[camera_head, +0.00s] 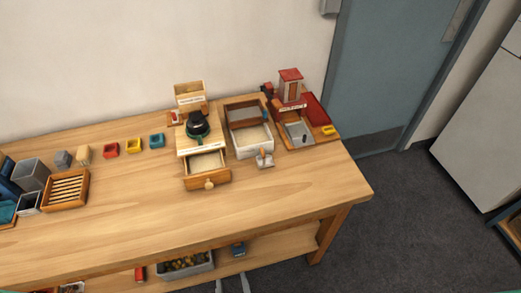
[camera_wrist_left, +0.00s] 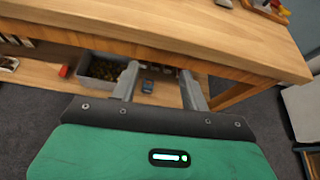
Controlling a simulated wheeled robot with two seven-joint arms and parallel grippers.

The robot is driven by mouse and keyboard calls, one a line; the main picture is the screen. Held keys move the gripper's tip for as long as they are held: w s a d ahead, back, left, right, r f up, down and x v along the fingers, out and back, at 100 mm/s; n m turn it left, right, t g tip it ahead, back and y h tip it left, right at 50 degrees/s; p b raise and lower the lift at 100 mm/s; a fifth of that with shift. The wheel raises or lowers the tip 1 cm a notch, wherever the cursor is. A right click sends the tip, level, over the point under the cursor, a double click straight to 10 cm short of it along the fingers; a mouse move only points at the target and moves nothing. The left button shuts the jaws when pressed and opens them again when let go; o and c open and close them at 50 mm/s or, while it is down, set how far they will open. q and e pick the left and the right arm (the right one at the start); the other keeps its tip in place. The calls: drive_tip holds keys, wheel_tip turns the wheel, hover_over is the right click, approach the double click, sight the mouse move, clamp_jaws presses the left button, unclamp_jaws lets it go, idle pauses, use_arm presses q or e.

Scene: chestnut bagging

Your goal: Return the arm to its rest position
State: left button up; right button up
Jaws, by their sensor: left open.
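My left gripper (camera_head: 232,282) shows only as two grey fingertips at the bottom edge of the head view, in front of the table's lower shelf. In the left wrist view the same gripper (camera_wrist_left: 160,72) is open, with its two grey fingers apart and nothing held between them. It is below the level of the tabletop (camera_head: 265,200), facing the lower shelf. A small dark blue object (camera_wrist_left: 147,86) on the shelf shows between the fingers, apart from them. My right gripper is in neither view.
A grey bin of brown and yellowish pieces (camera_head: 186,268) stands on the lower shelf. The tabletop holds a wooden station with an open drawer (camera_head: 206,181), a white-walled tray (camera_head: 243,146), a slatted wooden tray (camera_head: 66,206) and small coloured blocks. The front middle of the tabletop is clear.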

use_arm(q)
drive_tip(key=s+a+f+n+g+h, duration=0.15)
drive_tip(key=f+n, duration=0.25)
drive_tip(key=f, duration=0.7)
drive_tip(key=s+a+f+n+g, duration=0.1)
drive_tip(key=s+f+n+g, duration=0.2)
drive_tip(key=f, duration=0.8)
drive_tip(key=s+a+f+n+g+h, duration=0.1)
drive_tip(key=s+a+f+n+g, duration=0.2)
drive_tip(key=f, duration=0.8)
drive_tip(key=s+a+f+n+g, duration=0.2)
drive_tip(key=s+a+f+n, duration=0.3)
drive_tip(key=n, duration=0.5)
drive_tip(key=s+a+f+n+g, duration=0.2)
drive_tip(key=s+a+f+n, duration=0.3)
drive_tip(key=a+f+n, duration=0.4)
drive_tip(key=shift+f+n, duration=0.4)
drive_tip(key=shift+f, duration=0.5)
